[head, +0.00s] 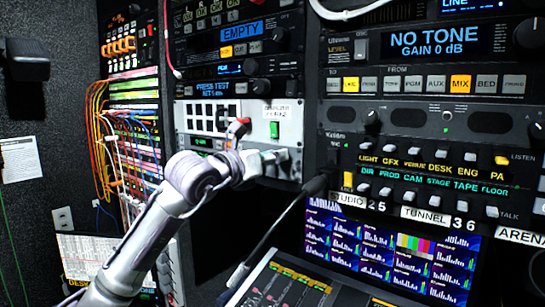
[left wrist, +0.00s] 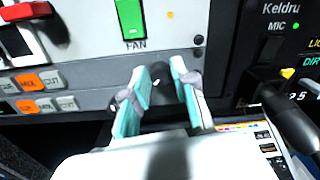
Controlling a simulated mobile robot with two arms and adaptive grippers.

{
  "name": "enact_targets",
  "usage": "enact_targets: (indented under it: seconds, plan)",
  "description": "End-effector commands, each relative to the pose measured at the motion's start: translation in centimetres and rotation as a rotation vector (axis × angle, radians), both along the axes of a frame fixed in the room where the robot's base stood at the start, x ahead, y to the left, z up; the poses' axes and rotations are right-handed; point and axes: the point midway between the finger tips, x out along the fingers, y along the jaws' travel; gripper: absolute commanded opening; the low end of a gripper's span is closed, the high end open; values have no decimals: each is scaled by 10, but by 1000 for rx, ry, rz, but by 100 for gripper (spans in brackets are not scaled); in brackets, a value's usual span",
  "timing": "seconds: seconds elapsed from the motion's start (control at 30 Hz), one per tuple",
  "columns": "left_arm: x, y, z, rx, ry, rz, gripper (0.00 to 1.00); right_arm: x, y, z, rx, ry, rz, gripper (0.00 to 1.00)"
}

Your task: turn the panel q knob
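My left gripper (head: 282,156) reaches to the lower edge of a white panel (head: 255,113) in the head view. In the left wrist view, its two teal-padded fingers (left wrist: 167,68) stand apart on either side of a small dark round part (left wrist: 168,82) that looks like a knob. I cannot tell whether the pads touch it. No "Q" label is readable, so I cannot tell whether this is the panel q knob. A green switch (left wrist: 131,18) marked FAN sits just above the fingers. My right gripper is not in view.
A red knob or cap (left wrist: 25,12) is to the left. Orange and white buttons (left wrist: 40,78) line the unit below it. A black gooseneck (head: 292,222) rises close to the right of the gripper. A screen with colored bars (head: 385,252) is at lower right.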

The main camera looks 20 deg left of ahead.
Motion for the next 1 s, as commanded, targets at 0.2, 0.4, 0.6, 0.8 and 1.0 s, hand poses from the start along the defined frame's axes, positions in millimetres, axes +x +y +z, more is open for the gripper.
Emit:
enact_targets:
  seconds: [0.2,0.4,0.6,0.8,1.0]
  plan:
    - [0,0,0,0,0,0,0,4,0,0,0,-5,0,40]
    - [0,0,0,13,-6,0,0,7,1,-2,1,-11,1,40]
    - [0,0,-1,78,-30,1,0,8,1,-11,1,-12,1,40]
    - [-1,0,-2,213,-82,1,0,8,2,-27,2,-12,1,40]
    - [-1,0,-2,388,-144,2,0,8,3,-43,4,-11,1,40]
